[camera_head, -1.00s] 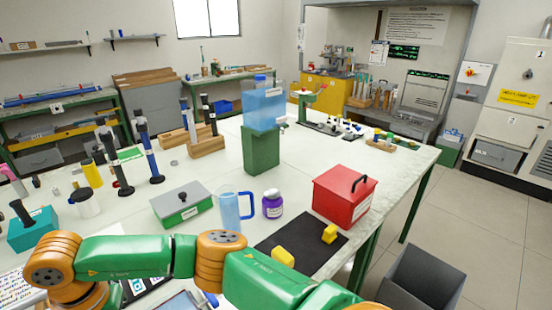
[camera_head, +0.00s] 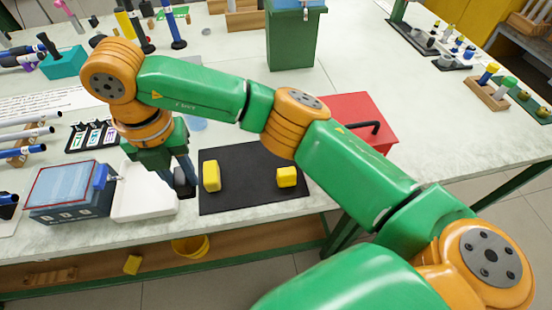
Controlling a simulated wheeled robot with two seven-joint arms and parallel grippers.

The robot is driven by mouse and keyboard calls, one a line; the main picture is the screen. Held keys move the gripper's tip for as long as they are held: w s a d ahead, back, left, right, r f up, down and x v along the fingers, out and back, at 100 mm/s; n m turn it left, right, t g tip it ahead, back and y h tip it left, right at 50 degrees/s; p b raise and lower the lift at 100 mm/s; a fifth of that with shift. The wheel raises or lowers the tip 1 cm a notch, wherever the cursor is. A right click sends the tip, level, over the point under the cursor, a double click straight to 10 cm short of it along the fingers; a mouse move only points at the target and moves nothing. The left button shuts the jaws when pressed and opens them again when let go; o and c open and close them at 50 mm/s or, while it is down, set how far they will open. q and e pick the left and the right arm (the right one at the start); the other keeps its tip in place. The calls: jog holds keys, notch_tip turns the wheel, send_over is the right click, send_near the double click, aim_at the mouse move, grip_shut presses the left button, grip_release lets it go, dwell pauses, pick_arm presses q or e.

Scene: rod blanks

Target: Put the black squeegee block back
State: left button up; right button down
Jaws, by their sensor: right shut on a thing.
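The black squeegee block (camera_head: 184,189) is a small dark piece between the fingertips of my right gripper (camera_head: 178,180). My right arm reaches in from the lower right, and the gripper points down, shut on the block. The gripper and block are between the white tray (camera_head: 130,208) and the black mat (camera_head: 240,200), over the tray's right edge. The fingers hide part of the block, and I cannot tell whether it touches the surface below. My left gripper is not in view.
Two yellow blocks (camera_head: 211,176) (camera_head: 287,177) sit on the mat. A blue-grey box (camera_head: 70,205) with a red-rimmed top stands left of the tray. A red box (camera_head: 372,128) is partly behind my arm. A yellow bucket (camera_head: 190,247) is below the table's front edge.

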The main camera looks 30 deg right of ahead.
jog(key=d+f+p, duration=0.1)
jog(key=d+f, duration=0.2)
jog(key=d, duration=0.1)
jog(key=w+d+f+p, duration=0.1)
jog(key=d+f, duration=0.2)
jog(key=d, duration=0.1)
jog(key=d+f, duration=0.3)
jog(key=d, duration=0.1)
jog(key=shift+w+d+f+p, duration=0.25)
jog(key=shift+w+f+p, duration=0.05)
jog(key=shift+w+p, duration=0.1)
notch_tip(320, 180, down, 3)
jog(key=shift+a+r+p, duration=0.1)
jog(key=shift+p, duration=0.45)
jog(key=shift+f+b, duration=0.3)
jog(key=shift+f, duration=0.05)
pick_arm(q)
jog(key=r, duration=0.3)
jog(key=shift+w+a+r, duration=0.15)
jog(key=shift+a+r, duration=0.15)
pick_arm(e)
jog(key=c, duration=0.6)
grip_release()
jog(key=shift+r, duration=0.1)
jog(key=shift+w+r, duration=0.1)
jog(key=shift+r, duration=0.15)
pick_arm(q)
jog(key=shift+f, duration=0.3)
pick_arm(e)
notch_tip(320, 180, up, 12)
